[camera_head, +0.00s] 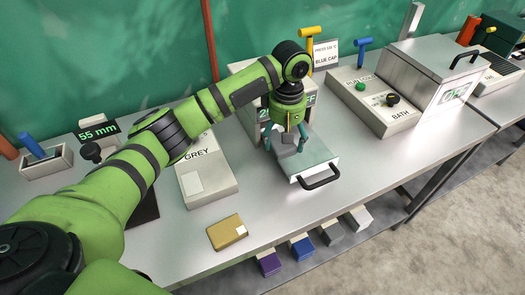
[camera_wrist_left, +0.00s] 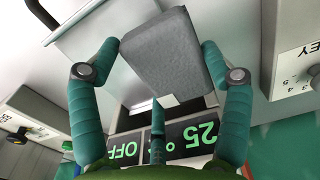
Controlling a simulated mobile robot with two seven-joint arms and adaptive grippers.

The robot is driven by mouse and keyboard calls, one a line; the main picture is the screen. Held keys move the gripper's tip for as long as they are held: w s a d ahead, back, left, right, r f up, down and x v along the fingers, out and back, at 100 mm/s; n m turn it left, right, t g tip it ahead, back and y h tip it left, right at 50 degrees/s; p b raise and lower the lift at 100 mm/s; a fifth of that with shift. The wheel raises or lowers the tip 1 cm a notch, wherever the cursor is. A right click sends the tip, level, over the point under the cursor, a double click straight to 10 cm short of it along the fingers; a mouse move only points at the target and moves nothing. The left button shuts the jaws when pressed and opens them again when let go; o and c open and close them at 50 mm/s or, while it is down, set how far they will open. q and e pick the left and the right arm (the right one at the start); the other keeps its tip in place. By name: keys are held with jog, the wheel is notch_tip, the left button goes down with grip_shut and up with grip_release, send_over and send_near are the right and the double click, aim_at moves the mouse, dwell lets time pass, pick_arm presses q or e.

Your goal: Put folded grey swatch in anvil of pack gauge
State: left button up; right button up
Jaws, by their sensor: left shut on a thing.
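My left gripper (camera_head: 286,136) is shut on the folded grey swatch (camera_head: 289,139), over the light plate of an open drawer with a black handle. In the left wrist view the grey swatch (camera_wrist_left: 170,52) is a thick block between the two teal fingers of the gripper (camera_wrist_left: 163,55). I cannot tell whether it touches the plate. The pack gauge, with its green "55 mm" display (camera_head: 98,131), stands at the left; my left arm hides much of it, and I cannot make out its anvil. My right gripper is not in view.
The drawer (camera_head: 312,160) sticks out from a press with a "25 °C OFF" display (camera_wrist_left: 190,137). A "GREY" box (camera_head: 207,172) stands left of it. A tan packet (camera_head: 227,231) lies near the front edge. The bath unit (camera_head: 378,103) stands at the right.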

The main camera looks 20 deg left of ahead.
pick_arm(q)
jog(key=shift+w+d+r+b, duration=0.2)
jog(key=shift+w+d+r, duration=0.1)
jog(key=shift+d+r, duration=0.3)
jog(key=shift+w+d+r+b, duration=0.15)
jog(key=shift+w+d+r, duration=0.25)
jog(key=shift+d, duration=0.3)
jog(key=s+a+m, duration=0.2)
jog(key=s+m, duration=0.2)
jog(key=s, duration=0.4)
jog(key=s+a+r+m, duration=0.1)
jog(key=s+a+m, duration=0.2)
jog(key=s+m, duration=0.2)
jog(key=s, duration=0.3)
jog(key=shift+s+m, duration=0.3)
jog(key=shift+s, duration=0.05)
